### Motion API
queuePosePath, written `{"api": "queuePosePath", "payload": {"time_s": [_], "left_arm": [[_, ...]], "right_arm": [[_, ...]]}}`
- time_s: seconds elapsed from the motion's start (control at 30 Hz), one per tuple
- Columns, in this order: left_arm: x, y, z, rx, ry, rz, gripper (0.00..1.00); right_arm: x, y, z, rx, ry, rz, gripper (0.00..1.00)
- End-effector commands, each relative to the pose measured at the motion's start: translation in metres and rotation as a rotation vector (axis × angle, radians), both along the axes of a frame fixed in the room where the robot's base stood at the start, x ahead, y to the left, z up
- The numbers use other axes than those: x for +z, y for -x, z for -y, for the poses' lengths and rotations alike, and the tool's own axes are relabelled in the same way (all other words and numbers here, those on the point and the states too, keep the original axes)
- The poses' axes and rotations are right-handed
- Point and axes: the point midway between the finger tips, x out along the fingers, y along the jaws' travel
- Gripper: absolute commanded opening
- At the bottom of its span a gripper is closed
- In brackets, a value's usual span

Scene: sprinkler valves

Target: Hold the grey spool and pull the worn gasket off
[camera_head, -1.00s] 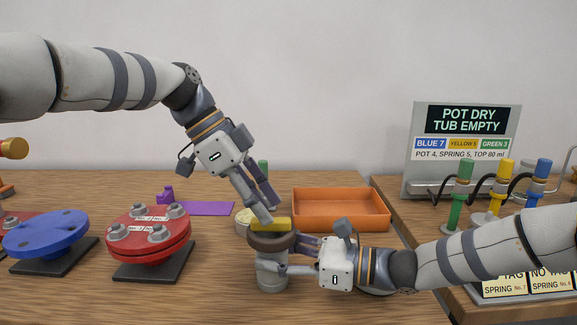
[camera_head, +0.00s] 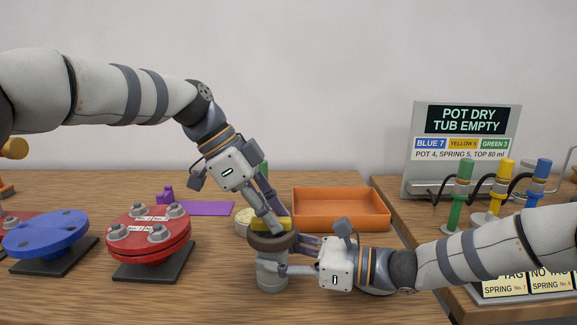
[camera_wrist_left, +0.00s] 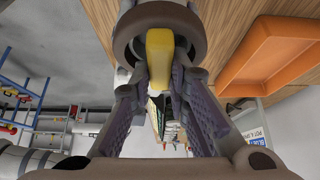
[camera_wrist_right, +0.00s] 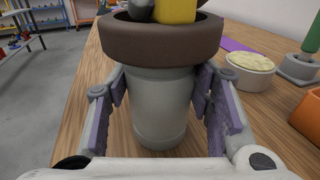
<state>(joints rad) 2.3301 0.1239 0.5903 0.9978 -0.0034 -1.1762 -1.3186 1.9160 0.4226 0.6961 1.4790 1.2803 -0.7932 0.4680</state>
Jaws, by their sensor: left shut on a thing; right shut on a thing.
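The grey spool (camera_head: 271,277) stands upright on the table. The worn gasket (camera_head: 265,245), a thick brown ring with a yellow tab (camera_head: 257,224), sits around its top. My right gripper (camera_head: 282,258) is shut on the spool's body from the right, below the ring; the right wrist view shows its fingers on both sides of the spool (camera_wrist_right: 160,110). My left gripper (camera_head: 272,222) reaches down from the upper left and is shut on the yellow tab; in the left wrist view the tab (camera_wrist_left: 159,55) lies between its fingers. The spool's top is hidden.
An orange tray (camera_head: 340,224) lies behind and to the right. A red flange (camera_head: 148,250) and a blue disc (camera_head: 45,235) stand at the left. A purple piece (camera_head: 205,208) and a pale round tub (camera_head: 242,222) lie behind. A sign board (camera_head: 462,120) stands at the right.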

Motion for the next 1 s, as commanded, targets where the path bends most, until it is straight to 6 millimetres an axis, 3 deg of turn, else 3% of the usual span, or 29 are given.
{"api": "queuePosePath", "payload": {"time_s": [1.0], "left_arm": [[0.071, 0.0, 0.0, 0.0, 0.001, 0.001, 0.0]], "right_arm": [[0.0, 0.0, 0.0, -0.001, 0.0, 0.0, 0.14]]}}
